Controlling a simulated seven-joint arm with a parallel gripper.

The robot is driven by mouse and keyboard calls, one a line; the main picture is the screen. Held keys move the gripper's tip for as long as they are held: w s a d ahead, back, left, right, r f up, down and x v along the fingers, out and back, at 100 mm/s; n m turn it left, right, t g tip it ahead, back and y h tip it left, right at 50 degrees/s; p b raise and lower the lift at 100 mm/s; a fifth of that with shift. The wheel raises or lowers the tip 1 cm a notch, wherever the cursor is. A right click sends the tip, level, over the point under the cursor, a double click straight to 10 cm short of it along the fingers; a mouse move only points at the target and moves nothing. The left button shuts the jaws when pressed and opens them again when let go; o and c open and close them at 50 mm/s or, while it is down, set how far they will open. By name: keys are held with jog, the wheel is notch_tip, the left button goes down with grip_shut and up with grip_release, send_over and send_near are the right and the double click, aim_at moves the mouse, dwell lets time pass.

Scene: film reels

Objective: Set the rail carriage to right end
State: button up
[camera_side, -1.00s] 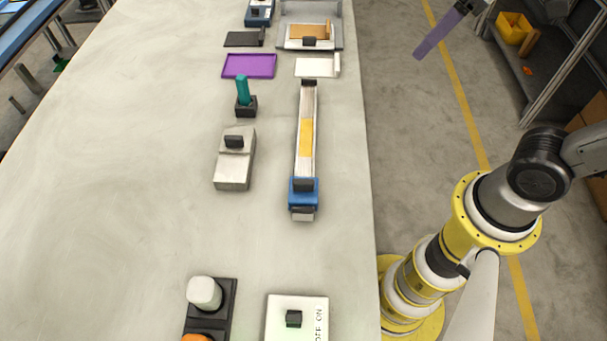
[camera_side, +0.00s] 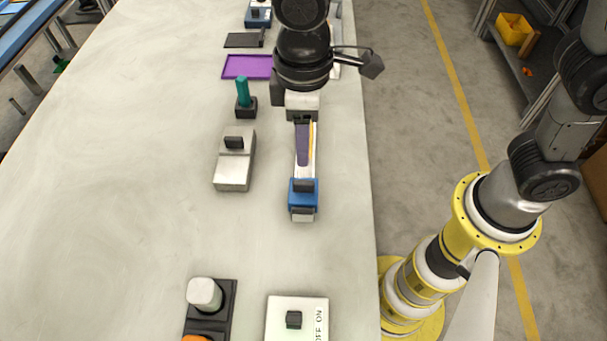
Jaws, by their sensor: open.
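The rail (camera_side: 312,150) is a long pale track with a yellow strip, running up and down the picture on the table. Its blue carriage (camera_side: 297,203) with a dark knob (camera_side: 303,186) sits at the rail's near end, low in the picture. My gripper (camera_side: 303,161) hangs over the middle of the rail, pointing down, with a purple finger showing. It is open and empty. Its fingertips appear just beyond the carriage knob and apart from it; their height above the rail is hard to tell. My wrist hides the rail's far end.
A grey block with a dark knob (camera_side: 233,167) and a teal lever (camera_side: 243,92) stand left of the rail. A purple tray (camera_side: 240,68) lies farther back. A white switch plate (camera_side: 283,330) and a button box (camera_side: 210,318) are nearer. Table between is clear.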

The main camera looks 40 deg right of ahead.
aim_at(303, 182)
notch_tip(303, 182, down, 11)
jog(key=shift+r, duration=0.1)
dwell(0.4)
grip_shut()
dwell(1.3)
